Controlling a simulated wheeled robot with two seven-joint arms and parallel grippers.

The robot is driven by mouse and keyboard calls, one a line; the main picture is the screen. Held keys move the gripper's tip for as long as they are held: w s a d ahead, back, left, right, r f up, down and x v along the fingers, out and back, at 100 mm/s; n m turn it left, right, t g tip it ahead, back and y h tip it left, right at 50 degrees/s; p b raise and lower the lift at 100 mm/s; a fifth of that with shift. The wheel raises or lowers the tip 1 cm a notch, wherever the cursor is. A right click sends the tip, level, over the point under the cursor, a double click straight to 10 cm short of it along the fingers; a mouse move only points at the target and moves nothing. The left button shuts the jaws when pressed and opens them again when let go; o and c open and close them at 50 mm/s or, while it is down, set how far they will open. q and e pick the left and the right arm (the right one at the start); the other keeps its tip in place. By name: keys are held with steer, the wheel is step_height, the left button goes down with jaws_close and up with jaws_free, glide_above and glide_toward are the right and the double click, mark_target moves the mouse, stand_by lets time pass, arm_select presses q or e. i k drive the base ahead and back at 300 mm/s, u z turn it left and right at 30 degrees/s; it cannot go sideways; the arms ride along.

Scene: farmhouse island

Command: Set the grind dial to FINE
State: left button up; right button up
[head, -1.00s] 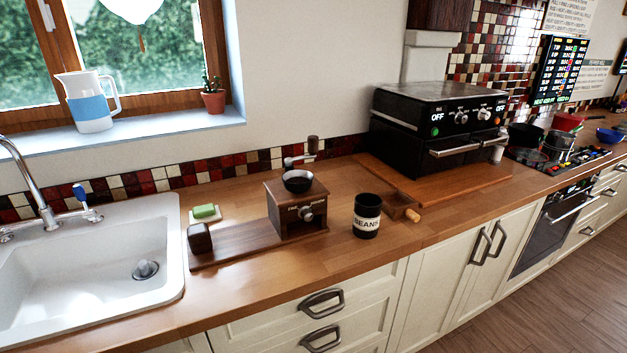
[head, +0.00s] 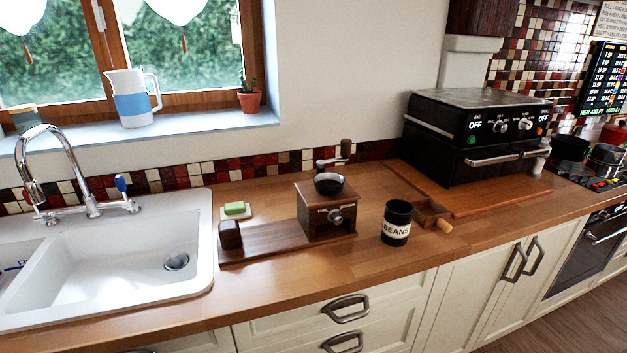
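The coffee grinder (head: 313,221) is a dark wooden box on a wooden base board (head: 262,243) on the counter. A black bowl-shaped hopper (head: 328,184) and a crank with a wooden knob (head: 345,149) are on its top. The grind dial (head: 335,216) is a round metallic knob on its front face, with small markings too small to read, so its setting cannot be told. Neither of my grippers is in view.
A black oven (head: 475,135) stands at the back right.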

mark_target(334, 216)
steer(key=k, duration=1.3)
steer(key=u, duration=0.75)
steer(key=i, duration=1.4)
steer(key=z, duration=0.85)
